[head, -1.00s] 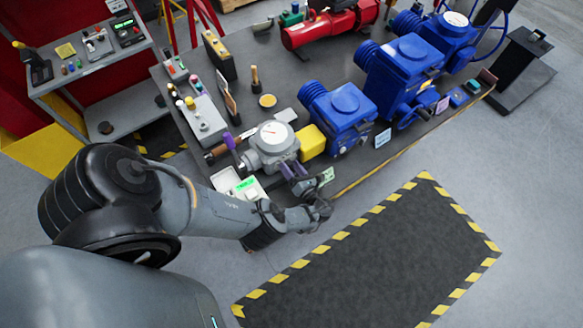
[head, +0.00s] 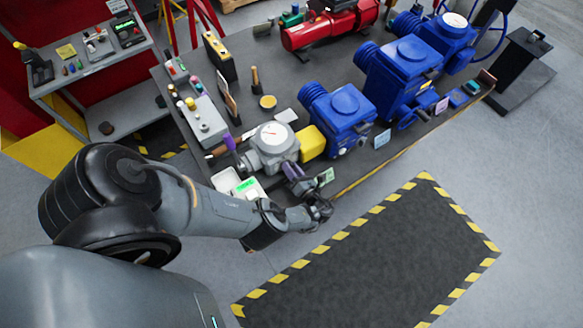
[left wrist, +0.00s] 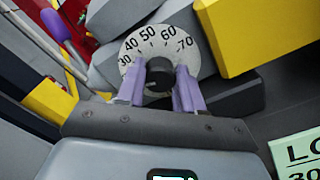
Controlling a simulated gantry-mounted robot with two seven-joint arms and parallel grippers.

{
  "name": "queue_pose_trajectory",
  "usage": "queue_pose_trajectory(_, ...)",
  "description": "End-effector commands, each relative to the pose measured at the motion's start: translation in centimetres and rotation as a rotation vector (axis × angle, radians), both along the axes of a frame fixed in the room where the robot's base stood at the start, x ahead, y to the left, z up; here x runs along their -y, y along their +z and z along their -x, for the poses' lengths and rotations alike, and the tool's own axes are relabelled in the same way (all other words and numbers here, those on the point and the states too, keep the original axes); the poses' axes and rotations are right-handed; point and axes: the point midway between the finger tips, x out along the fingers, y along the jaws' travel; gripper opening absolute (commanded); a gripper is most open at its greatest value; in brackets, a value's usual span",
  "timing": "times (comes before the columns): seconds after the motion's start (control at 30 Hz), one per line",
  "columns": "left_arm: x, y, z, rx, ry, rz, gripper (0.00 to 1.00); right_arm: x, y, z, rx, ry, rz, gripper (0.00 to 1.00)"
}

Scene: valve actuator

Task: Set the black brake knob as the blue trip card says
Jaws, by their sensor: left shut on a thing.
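The black brake knob (left wrist: 158,74) sits before a pale dial (left wrist: 151,42) marked 30 to 70 in the left wrist view. My left gripper (left wrist: 173,90) has its purple fingers on either side of the knob and is shut on it. The knob's pointer setting cannot be read. In the head view my left gripper (head: 297,180) is at the near side of the grey actuator (head: 272,146) and hides the knob. A pale blue card (head: 382,139) stands by the middle blue actuator; its text is too small to read. My right gripper is out of view.
A green card (head: 326,176) stands close to the right of my left gripper; "LO" and "30" show on it in the wrist view (left wrist: 300,158). A yellow block (head: 312,142) and a blue actuator (head: 345,112) are beyond. The floor in front is clear.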

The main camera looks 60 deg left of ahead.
Motion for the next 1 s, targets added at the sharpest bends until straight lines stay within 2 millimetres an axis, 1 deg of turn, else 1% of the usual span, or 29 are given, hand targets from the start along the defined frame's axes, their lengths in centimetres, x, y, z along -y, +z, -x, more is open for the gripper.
queue_pose_trajectory(0.03, 0.0, 0.3, 0.0, -0.028, 0.002, 0.004, 0.06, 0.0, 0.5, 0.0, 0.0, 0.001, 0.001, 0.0)
queue_pose_trajectory(0.1, 0.0, 0.3, 0.0, -0.075, 0.002, 0.008, 0.06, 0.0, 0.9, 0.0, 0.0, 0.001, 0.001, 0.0)
queue_pose_trajectory(0.37, 0.0, 0.2, -0.1, -0.3, 0.001, 0.032, 0.06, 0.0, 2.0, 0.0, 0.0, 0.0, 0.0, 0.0)
queue_pose_trajectory(0.5, 0.0, 0.1, -0.1, -0.401, 0.001, 0.041, 0.06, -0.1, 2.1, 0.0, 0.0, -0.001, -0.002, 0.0)
queue_pose_trajectory(1.0, 0.0, -0.1, -0.2, -0.663, 0.001, 0.067, 0.06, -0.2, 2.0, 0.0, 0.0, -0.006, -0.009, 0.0)
